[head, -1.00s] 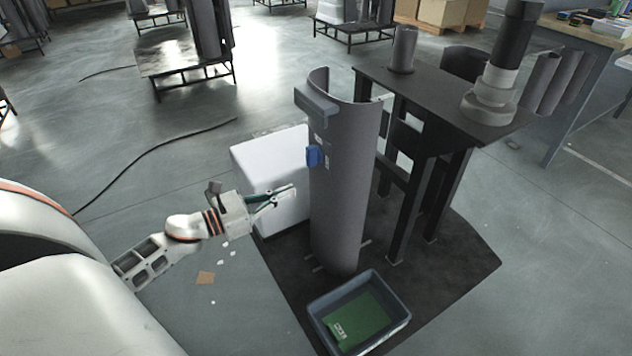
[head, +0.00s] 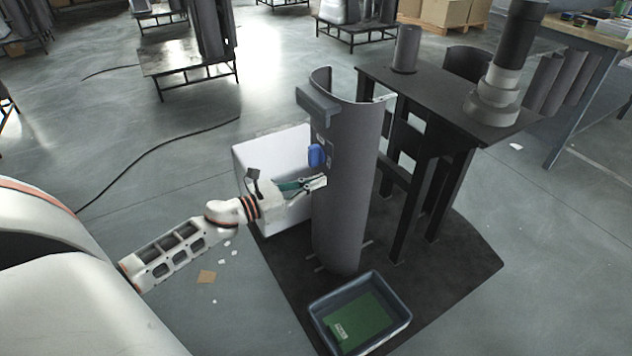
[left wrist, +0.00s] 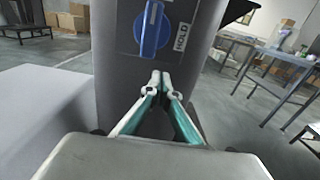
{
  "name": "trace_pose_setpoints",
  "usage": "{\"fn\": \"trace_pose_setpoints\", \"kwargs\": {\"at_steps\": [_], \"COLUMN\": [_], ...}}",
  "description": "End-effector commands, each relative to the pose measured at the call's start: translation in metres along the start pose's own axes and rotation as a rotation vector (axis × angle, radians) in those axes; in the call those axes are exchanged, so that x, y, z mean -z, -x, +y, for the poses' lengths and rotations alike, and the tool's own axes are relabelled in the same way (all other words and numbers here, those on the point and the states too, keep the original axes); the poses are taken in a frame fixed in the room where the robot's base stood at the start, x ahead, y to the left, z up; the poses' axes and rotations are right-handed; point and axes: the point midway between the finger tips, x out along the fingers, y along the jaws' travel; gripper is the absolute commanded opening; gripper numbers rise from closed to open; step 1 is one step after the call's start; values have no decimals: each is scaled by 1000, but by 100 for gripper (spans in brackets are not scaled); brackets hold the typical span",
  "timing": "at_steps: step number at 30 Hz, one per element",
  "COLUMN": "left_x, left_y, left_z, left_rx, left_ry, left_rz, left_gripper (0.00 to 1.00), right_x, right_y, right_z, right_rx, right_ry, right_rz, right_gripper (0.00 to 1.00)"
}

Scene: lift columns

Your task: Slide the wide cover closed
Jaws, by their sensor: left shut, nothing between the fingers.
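The tall grey curved column (head: 347,190) stands upright on a dark mat; I take its curved shell to be the wide cover, but cannot tell for sure. A blue knob (head: 316,155) is on its side; in the left wrist view the knob (left wrist: 152,30) sits beside a "HOLD" label. My left gripper (head: 322,181) is shut and empty, its tips at the column just below the knob. In the left wrist view the shut fingers (left wrist: 160,78) point at the column face; I cannot tell whether they touch it. My right gripper is not in view.
A white box (head: 270,160) stands behind my left gripper. A bin (head: 403,330) with a green item lies at the column's foot. A black stand (head: 425,85) with cylindrical parts is to the right. Scraps lie on the floor at left.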

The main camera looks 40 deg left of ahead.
Motion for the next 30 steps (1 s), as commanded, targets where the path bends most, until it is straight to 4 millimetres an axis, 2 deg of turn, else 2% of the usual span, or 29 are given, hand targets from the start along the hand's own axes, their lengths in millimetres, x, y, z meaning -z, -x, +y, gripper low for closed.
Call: {"fn": "trace_pose_setpoints", "kwargs": {"at_steps": [5,9,15,21,25,30], "left_x": [1,4,4,4,3,0], "left_y": [-15,-41,-78,-112,-127,-133], "left_z": [0,0,0,0,0,0], "left_rx": [0,1,0,0,0,0], "left_ry": [0,2,2,2,1,-1], "left_rz": [0,2,2,2,2,0], "left_gripper": [0,0,0,0,0,0], "right_x": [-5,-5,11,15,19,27], "right_y": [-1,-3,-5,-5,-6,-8], "right_z": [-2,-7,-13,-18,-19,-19], "right_rx": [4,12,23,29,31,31], "right_ry": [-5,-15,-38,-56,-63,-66], "right_rz": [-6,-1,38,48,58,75], "right_gripper": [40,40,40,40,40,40]}}
